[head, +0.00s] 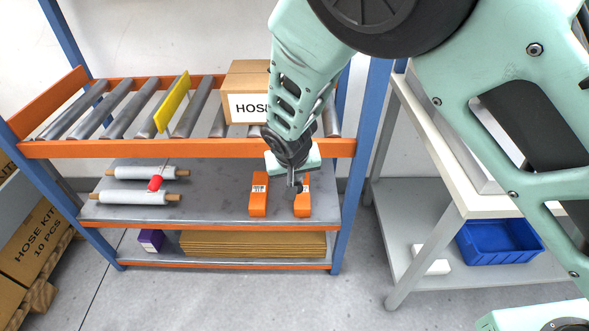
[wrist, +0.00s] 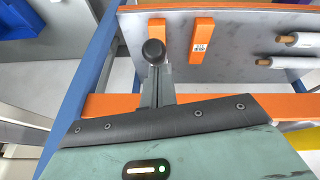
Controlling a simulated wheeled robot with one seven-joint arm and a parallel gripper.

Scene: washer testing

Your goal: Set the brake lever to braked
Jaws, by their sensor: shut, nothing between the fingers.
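My gripper (head: 293,182) is shut and points down in front of the rack's upper orange beam (head: 200,149). In the wrist view its fingers (wrist: 156,82) are together with nothing between them. A black round knob (wrist: 153,51) shows at or just past the fingertips; a small dark end (head: 299,188) shows there in the head view too. I cannot tell whether this knob is the brake lever's or part of my gripper. My arm hides part of the beam and rollers.
A yellow plate (head: 172,103) stands among the rollers, with a cardboard box (head: 247,80) nearby. Two orange blocks (head: 258,194) and white rolls (head: 135,197) lie on the shelf below. A blue post (head: 366,120) and a white table with a blue bin (head: 500,243) stand to the right.

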